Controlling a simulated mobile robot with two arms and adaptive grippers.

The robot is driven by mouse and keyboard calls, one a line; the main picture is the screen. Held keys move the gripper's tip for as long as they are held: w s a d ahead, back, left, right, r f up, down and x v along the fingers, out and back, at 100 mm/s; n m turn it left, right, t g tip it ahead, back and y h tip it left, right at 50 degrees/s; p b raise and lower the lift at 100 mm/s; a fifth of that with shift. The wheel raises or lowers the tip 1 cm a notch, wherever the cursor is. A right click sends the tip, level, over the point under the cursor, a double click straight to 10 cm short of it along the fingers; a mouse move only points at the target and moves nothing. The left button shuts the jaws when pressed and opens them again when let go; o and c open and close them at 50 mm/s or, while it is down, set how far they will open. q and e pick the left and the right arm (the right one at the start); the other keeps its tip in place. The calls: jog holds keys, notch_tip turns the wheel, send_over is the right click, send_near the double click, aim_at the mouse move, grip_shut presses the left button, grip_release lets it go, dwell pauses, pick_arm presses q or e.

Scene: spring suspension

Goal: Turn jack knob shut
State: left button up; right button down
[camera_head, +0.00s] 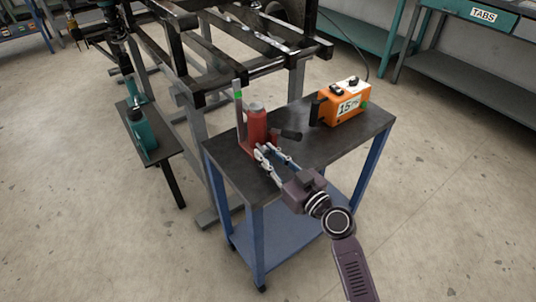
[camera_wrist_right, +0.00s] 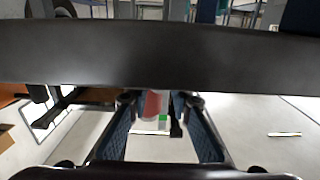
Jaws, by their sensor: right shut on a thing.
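The red bottle jack (camera_head: 257,124) stands upright on the dark top of a blue-legged cart (camera_head: 222,152), with a black handle socket (camera_head: 290,134) on its right. My right gripper (camera_head: 264,152) reaches in from the lower right, its fingertips low at the jack's near side. Its fingers are shut on the jack knob, which they hide. In the right wrist view, a red part of the jack (camera_wrist_right: 153,104) shows between the two fingers (camera_wrist_right: 157,102). A dark bar crosses that view and hides much of the jack. My left gripper is not in view.
An orange box (camera_head: 343,103) marked 15 stands at the cart's back right. An upright strip with a green mark (camera_head: 238,96) stands beside the jack. A dark metal frame (camera_head: 215,62) rises behind. A teal unit (camera_head: 142,130) sits on a small stand at the left.

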jog(key=shift+m, duration=0.3)
jog(key=m, duration=0.3)
jog(key=shift+m, duration=1.2)
jog(key=m, duration=0.2)
jog(key=shift+r+m, duration=0.1)
jog(key=shift+m, duration=0.3)
jog(key=m+p, duration=0.1)
jog(key=m, duration=0.2)
jog(key=shift+m, duration=1.3)
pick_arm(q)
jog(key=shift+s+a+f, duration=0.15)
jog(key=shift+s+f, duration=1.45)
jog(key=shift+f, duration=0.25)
pick_arm(e)
jog(key=shift+m, duration=0.4)
